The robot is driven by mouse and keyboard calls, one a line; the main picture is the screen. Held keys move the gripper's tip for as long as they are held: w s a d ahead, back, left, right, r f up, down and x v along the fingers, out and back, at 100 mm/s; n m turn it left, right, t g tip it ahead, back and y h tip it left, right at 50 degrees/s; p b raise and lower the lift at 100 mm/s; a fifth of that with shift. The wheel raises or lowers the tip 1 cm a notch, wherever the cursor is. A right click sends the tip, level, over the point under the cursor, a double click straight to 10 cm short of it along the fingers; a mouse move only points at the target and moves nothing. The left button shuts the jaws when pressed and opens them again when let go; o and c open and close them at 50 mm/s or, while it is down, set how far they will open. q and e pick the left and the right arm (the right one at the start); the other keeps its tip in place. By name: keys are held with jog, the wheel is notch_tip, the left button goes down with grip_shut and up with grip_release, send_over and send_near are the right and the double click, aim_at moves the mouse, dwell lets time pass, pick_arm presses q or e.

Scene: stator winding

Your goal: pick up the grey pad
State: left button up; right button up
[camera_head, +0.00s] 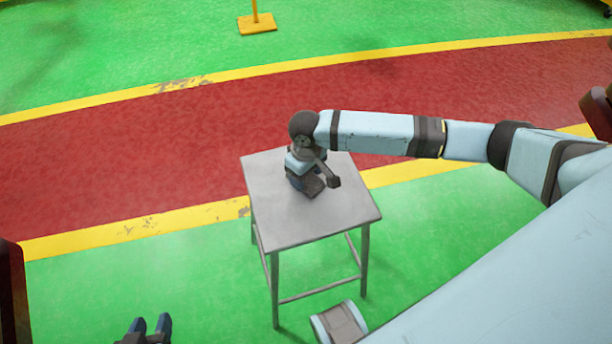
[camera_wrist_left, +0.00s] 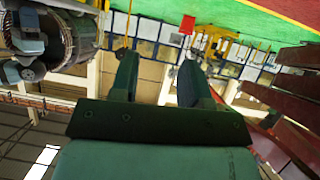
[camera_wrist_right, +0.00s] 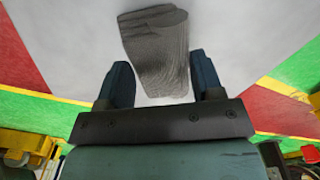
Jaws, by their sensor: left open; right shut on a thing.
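The grey pad (camera_wrist_right: 157,52) is a ribbed dark grey block between the fingers of my right gripper (camera_wrist_right: 161,82) in the right wrist view. That gripper is shut on it, over the light grey tabletop. In the head view, my right gripper (camera_head: 301,184) points down at the small table (camera_head: 270,220), and the pad (camera_head: 315,187) shows partly beneath it. I cannot tell whether the pad touches the top. My left gripper (camera_head: 151,324) is at the bottom left of the head view, away from the table. Its fingers also show apart and empty in the left wrist view (camera_wrist_left: 159,80).
The front and left of the tabletop are bare. Green floor, a red lane and yellow lines surround the table. A yellow post base (camera_head: 257,23) stands far behind. In the left wrist view, a large cylindrical part (camera_wrist_left: 75,38) appears at upper left.

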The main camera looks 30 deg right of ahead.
notch_tip(320, 180, up, 20)
jog(key=p, duration=0.4)
